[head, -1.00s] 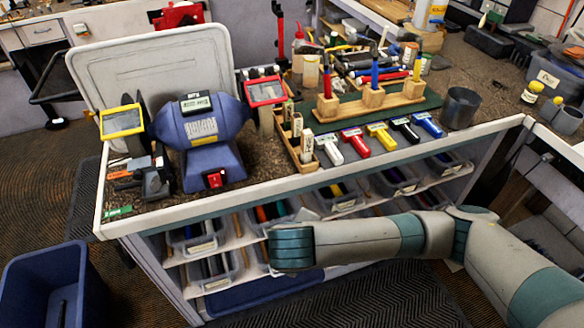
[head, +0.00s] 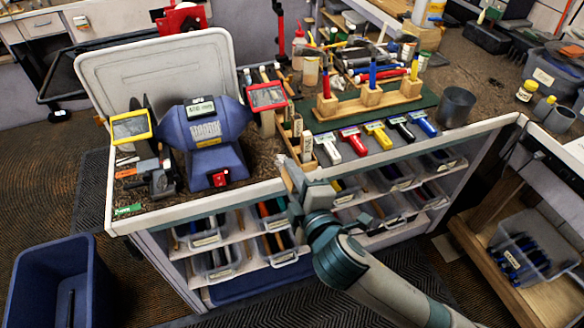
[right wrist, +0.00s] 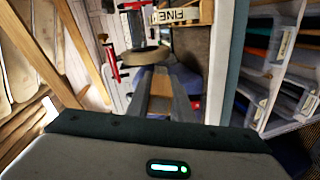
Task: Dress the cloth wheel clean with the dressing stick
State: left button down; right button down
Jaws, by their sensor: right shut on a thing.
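The blue bench machine (head: 205,125) stands on the left of the workbench. Its cloth wheel is mostly hidden in the head view, behind the red-framed shield (head: 267,96) on the right side. In the right wrist view a pale round wheel (right wrist: 146,58) shows beyond the fingers. My right gripper (head: 293,178) is at the bench's front edge, just right of the machine. It is shut on a tan stick-like thing (right wrist: 160,88), apparently the dressing stick, mostly hidden between the fingers. My left gripper is not in view.
A wooden rack (head: 297,150) with labelled blocks stands close beyond my right gripper, and one block reads FINE (right wrist: 177,15). Coloured brushes (head: 353,142) lie to the right. Bins (head: 278,245) fill the shelves below. A blue tub (head: 62,285) stands on the floor.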

aim_at(283, 156)
jog(key=shift+d+r, duration=0.15)
jog(key=shift+r, duration=0.1)
jog(key=shift+w, duration=0.2)
jog(key=shift+b+x, duration=0.75)
jog(key=shift+x, duration=0.85)
jog(key=shift+w+a+r, duration=0.15)
jog(key=shift+w+a, duration=0.05)
jog(key=shift+w, duration=0.4)
jog(key=shift+w+a+r, duration=0.2)
jog(key=shift+w+a, duration=0.05)
jog(key=shift+w, duration=0.35)
jog(key=shift+r+x, duration=0.1)
jog(key=shift+x, duration=0.55)
jog(key=shift+r+x, duration=0.15)
jog(key=shift+x, duration=0.5)
jog(key=shift+p, duration=0.6)
jog(key=shift+w+a, duration=0.1)
jog(key=shift+w, duration=0.4)
dwell(0.4)
jog(key=shift+w+d+p, duration=0.2)
jog(key=shift+d+p, duration=0.15)
jog(key=shift+p, duration=0.4)
dwell(1.2)
